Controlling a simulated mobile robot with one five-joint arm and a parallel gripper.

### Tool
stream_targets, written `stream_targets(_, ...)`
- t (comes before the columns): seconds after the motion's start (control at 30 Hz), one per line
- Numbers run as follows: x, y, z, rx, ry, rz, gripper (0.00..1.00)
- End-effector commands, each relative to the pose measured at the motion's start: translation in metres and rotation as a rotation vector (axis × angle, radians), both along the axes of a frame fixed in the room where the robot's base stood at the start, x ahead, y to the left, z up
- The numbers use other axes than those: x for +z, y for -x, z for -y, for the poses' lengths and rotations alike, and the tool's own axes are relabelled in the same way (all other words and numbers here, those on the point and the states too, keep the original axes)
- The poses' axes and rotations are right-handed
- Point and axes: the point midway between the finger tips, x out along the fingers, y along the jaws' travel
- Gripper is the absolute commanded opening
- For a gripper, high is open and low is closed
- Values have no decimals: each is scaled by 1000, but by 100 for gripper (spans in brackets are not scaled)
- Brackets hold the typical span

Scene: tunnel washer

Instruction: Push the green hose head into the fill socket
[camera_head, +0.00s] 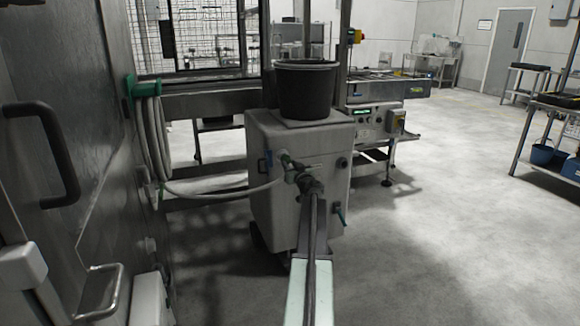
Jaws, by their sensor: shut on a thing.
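My gripper (308,182) is in front of the upper face of a pale grey cabinet and is shut on the hose head. The hose head (290,177) is small and pale with some green on it, just left of the jaws, and partly hidden by them. A pale hose (225,197) runs from it left in a sagging curve to a coil. A fitting (285,158) shows just above the head on the cabinet face. I cannot tell whether it is the fill socket, or whether the head touches it.
The hose coil (152,140) hangs from a green holder (130,86) on the grey wall at left. A conveyor table (385,90) stands behind.

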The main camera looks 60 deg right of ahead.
Motion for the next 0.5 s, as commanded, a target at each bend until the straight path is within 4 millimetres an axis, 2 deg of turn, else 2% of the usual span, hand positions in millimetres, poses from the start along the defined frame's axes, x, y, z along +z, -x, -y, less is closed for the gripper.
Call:
stream_targets(0.13,0,0,0,0,0,0,0)
stream_targets(0.17,0,0,0,0,0,0,38)
stream_targets(0.2,0,0,0,0,0,0,49)
stream_targets(0.23,0,0,0,0,0,0,55)
stream_targets(0.5,0,0,0,0,0,0,55)
